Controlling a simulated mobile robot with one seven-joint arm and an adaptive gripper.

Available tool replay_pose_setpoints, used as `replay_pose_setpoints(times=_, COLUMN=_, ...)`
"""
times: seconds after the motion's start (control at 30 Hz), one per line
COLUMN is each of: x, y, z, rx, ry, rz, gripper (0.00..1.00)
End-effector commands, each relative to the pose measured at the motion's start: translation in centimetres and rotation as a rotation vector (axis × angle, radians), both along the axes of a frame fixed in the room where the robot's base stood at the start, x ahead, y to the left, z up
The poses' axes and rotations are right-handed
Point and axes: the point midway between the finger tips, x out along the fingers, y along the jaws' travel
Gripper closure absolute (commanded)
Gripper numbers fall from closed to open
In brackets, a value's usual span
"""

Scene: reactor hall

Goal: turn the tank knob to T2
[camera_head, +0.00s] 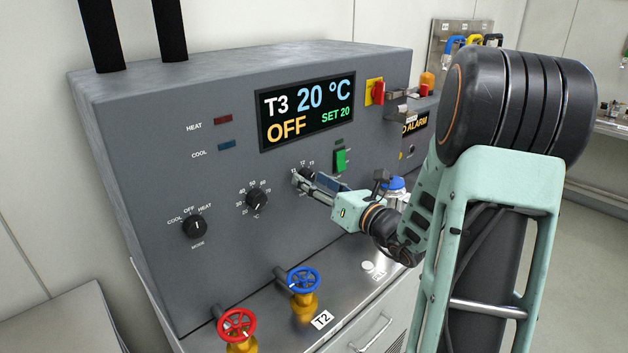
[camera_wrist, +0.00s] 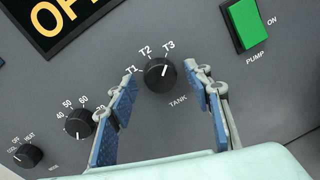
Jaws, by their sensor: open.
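The black tank knob (camera_wrist: 160,75) is on the grey panel, with labels T1, T2 and T3 above it. Its white mark points up and right, toward T3. The display (camera_head: 306,108) reads T3, 20 °C, OFF, SET 20. My gripper (camera_wrist: 170,88) is open, with one blue-padded finger to the left of the knob and one to the right. Gaps show between the fingers and the knob in the wrist view. In the head view my gripper (camera_head: 308,185) is at the panel and hides much of the knob.
The temperature knob (camera_head: 257,199) and mode knob (camera_head: 194,227) are left of the tank knob. The green pump switch (camera_head: 340,161) is up and right. Blue (camera_head: 304,281) and red (camera_head: 237,325) valve wheels stand below, in front of the panel. A red-yellow switch (camera_head: 376,92) is right of the display.

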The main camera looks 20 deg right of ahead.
Motion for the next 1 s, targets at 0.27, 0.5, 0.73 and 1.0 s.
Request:
replay_pose_setpoints(times=0.27, x=0.09, y=0.02, z=-0.01, rx=-0.001, ry=0.000, rz=0.000, gripper=0.56)
replay_pose_setpoints(times=0.5, x=0.07, y=0.01, z=-0.02, rx=-0.001, ry=0.000, rz=0.000, gripper=0.83)
replay_pose_setpoints(times=0.73, x=0.06, y=0.00, z=-0.05, rx=-0.003, ry=-0.001, rz=0.000, gripper=0.96)
replay_pose_setpoints(times=1.0, x=0.07, y=0.02, z=-0.39, rx=-0.067, ry=-0.028, rz=0.000, gripper=0.96)
